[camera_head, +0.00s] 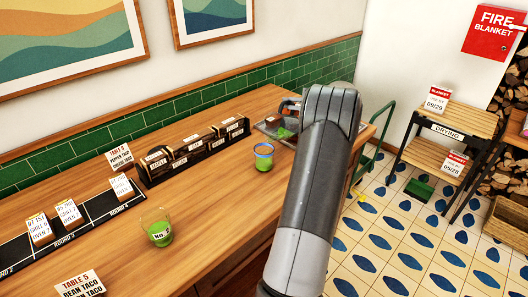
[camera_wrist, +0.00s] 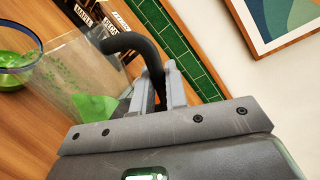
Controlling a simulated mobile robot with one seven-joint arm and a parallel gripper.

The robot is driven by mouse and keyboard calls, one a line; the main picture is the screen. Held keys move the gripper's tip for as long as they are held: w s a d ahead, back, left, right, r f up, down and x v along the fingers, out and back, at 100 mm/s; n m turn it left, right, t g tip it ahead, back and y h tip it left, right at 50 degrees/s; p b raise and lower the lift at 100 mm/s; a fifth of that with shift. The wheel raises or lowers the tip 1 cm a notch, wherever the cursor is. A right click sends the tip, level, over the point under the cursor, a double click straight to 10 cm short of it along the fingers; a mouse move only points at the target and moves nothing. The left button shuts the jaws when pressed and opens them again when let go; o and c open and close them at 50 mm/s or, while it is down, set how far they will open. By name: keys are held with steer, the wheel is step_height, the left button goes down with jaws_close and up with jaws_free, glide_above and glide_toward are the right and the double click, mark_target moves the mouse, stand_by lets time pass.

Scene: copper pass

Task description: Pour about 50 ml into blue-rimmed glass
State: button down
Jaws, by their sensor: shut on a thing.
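The blue-rimmed glass (camera_head: 264,158) stands upright on the wooden counter and holds green liquid. It also shows at the left edge of the wrist view (camera_wrist: 14,72). My gripper (camera_wrist: 160,88) is shut on the black handle of a clear jug (camera_wrist: 75,66). Green liquid lies in one part of the jug, and green drops cling to its wall. The jug appears tilted, with its body close to the blue-rimmed glass in the wrist view; I cannot tell whether they touch or whether liquid is flowing.
A dark labelled rack (camera_head: 190,150) stands behind the glasses. Order cards stand at left. Counter between the two glasses is clear.

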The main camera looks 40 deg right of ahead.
steer(key=shift+w+d+f+m+y, duration=0.1)
steer(key=shift+d+m+y, duration=0.2)
steer(key=shift+d+m, duration=0.2)
stand_by(0.7)
